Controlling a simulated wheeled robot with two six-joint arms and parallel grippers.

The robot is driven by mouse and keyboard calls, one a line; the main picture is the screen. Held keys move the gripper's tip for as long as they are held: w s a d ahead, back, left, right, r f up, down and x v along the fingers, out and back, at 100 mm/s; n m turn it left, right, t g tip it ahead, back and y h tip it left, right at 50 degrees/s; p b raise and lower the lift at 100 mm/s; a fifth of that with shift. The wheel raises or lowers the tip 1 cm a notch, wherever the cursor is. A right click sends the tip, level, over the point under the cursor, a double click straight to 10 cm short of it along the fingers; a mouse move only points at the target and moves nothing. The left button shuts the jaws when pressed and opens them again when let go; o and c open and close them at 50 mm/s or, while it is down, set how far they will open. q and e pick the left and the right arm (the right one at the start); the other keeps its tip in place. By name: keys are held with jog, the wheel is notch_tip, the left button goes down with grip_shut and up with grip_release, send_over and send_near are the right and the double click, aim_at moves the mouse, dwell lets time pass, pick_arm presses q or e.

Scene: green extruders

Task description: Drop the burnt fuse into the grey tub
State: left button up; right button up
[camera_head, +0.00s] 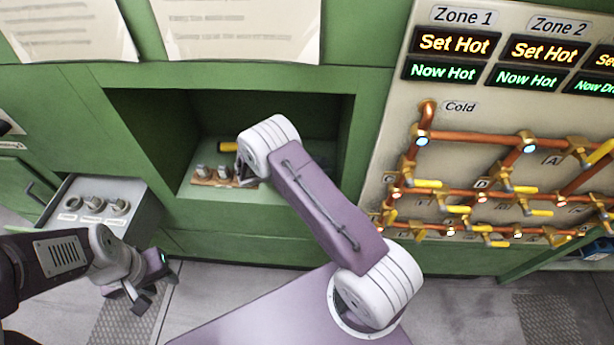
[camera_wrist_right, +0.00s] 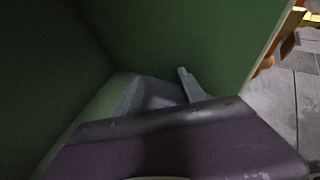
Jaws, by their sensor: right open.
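A row of silver-capped fuse-like cylinders (camera_head: 223,173) stands on a brown strip inside the recess of the green machine. I cannot tell which one is burnt. My right arm reaches into the recess, and my right gripper (camera_head: 241,174) is at the right end of this row, mostly hidden behind its own wrist. It is open; a grey finger (camera_wrist_right: 190,84) shows in the right wrist view, with no fuse visible there. My left gripper (camera_head: 155,288) is open and empty, low at the left above the floor. I cannot make out a grey tub for certain.
A grey box (camera_head: 137,212) with several silver-topped parts on its sloping face stands left of the recess. A yellow piece (camera_head: 227,147) lies at the recess's back. Copper pipes with yellow-handled valves cover the panel (camera_head: 395,130) at right. The recess walls are close around my right arm.

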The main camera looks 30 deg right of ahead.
jog(key=b+v, duration=0.1)
jog(key=v, duration=0.8)
jog(key=s+a+r+m+y, duration=0.1)
jog(key=s+a+m+y, duration=0.2)
jog(key=s+m+y, duration=0.3)
jog(key=s+a+r+m+y, duration=0.2)
jog(key=s+m+y, duration=0.5)
jog(key=s+m, duration=0.5)
jog(key=shift+a+m+t, duration=0.3)
jog(key=shift+a+m, duration=0.05)
jog(key=shift+m, duration=0.15)
jog(key=shift+s, duration=0.1)
